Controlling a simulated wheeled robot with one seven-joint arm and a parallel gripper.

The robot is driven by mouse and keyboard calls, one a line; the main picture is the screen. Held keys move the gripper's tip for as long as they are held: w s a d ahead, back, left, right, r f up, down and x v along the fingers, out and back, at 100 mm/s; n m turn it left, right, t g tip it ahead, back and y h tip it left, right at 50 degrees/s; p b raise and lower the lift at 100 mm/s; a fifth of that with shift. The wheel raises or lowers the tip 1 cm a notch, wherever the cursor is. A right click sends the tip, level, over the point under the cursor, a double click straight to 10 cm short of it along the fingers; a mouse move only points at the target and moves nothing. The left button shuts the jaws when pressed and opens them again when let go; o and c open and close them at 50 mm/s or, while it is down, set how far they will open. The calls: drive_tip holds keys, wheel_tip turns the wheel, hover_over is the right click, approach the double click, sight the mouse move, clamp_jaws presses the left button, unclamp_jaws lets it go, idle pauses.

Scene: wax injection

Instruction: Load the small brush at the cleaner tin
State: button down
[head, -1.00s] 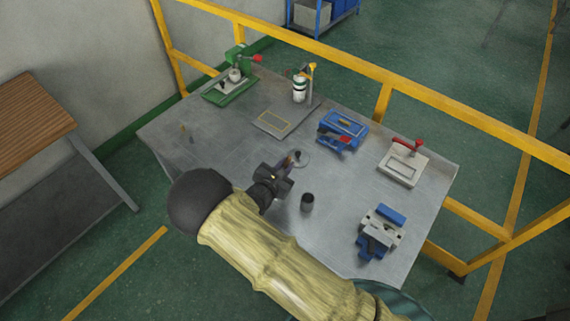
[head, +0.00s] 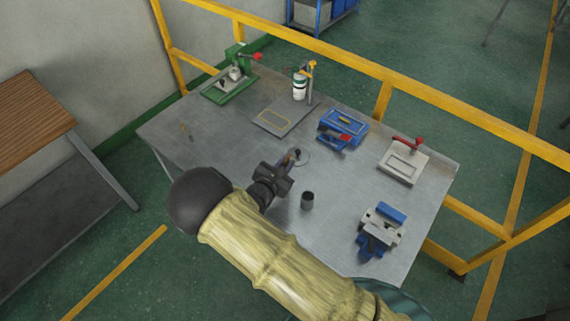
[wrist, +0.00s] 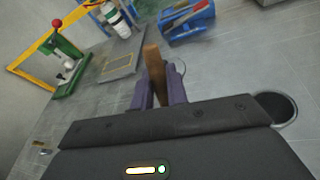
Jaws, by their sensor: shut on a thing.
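My gripper (wrist: 158,97) is shut on the small brush (wrist: 153,62), whose brown wooden handle stands up between the purple-grey fingers in the wrist view. Its bristles are hidden. In the head view my gripper (head: 284,166) is over the middle of the table. A shallow round rim (head: 304,162), perhaps the cleaner tin, lies just beyond the fingers; part of it shows behind the brush in the wrist view (wrist: 184,70). I cannot tell whether the brush touches it.
A dark cup (head: 307,201) stands close to the right of my gripper. The left table area is mostly clear.

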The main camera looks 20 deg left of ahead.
drive_tip(key=shift+f+b, duration=0.45)
drive_tip(key=shift+f, duration=0.15)
idle(1.7)
drive_tip(key=shift+r+p, duration=2.2)
drive_tip(key=shift+r, duration=1.4)
wheel_tip(320, 180, up, 10)
drive_tip(key=p, duration=1)
